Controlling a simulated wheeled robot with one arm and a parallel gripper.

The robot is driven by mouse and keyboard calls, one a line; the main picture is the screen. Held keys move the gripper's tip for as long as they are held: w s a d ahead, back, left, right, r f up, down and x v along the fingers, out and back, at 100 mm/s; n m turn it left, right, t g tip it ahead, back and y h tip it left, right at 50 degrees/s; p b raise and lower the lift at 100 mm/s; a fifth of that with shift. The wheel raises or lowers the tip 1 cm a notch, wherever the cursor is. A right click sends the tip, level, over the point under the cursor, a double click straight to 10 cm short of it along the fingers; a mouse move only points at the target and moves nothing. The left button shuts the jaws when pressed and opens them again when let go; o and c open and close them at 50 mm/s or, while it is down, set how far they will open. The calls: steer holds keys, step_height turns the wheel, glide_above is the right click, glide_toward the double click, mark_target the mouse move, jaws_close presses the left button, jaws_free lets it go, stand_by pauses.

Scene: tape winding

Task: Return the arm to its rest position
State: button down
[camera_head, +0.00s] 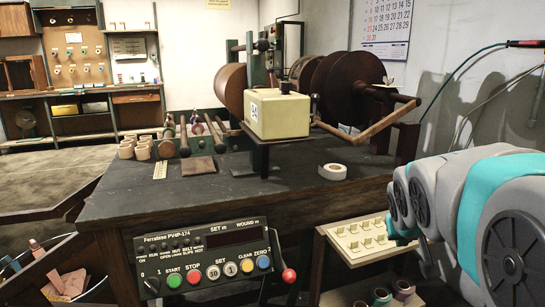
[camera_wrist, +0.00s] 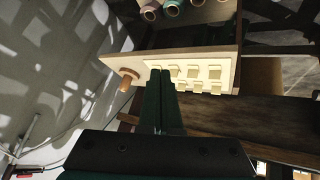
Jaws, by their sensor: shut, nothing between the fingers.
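My arm (camera_head: 470,215), grey with teal bands, is at the right of the head view, beside the right end of the bench. The head view does not show my fingers. In the wrist view my gripper (camera_wrist: 160,72) has its two dark green fingers side by side, shut and empty. Their tips overlap, in the picture, a pale board (camera_wrist: 222,52) with rows of small cream blocks. I cannot tell how far the tips are from it.
The dark workbench (camera_head: 110,190) carries a winding machine (camera_head: 278,113) and a white tape roll (camera_head: 332,171). A control panel (camera_head: 205,258) with a red-knobbed lever is on its front. The cream-block tray (camera_head: 365,238) is between bench and arm. Coloured rolls (camera_head: 382,296) are below it.

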steer(key=s+a+f+g+y, duration=0.1)
steer(key=s+a+f+g, duration=0.2)
steer(key=s, duration=0.6)
steer(key=s+a+f+g+y, duration=0.1)
steer(key=s+a+f+g, duration=0.2)
steer(key=s, duration=0.7)
steer(key=s+a+f+n+g+y, duration=0.1)
steer(key=s+a+f+g, duration=0.2)
steer(key=s+a+f, duration=0.3)
steer(key=s+f, duration=0.2)
steer(key=s, duration=0.2)
steer(key=shift+f+y, duration=0.3)
steer(key=shift+f, duration=0.05)
steer(key=c, duration=1.5)
jaws_free()
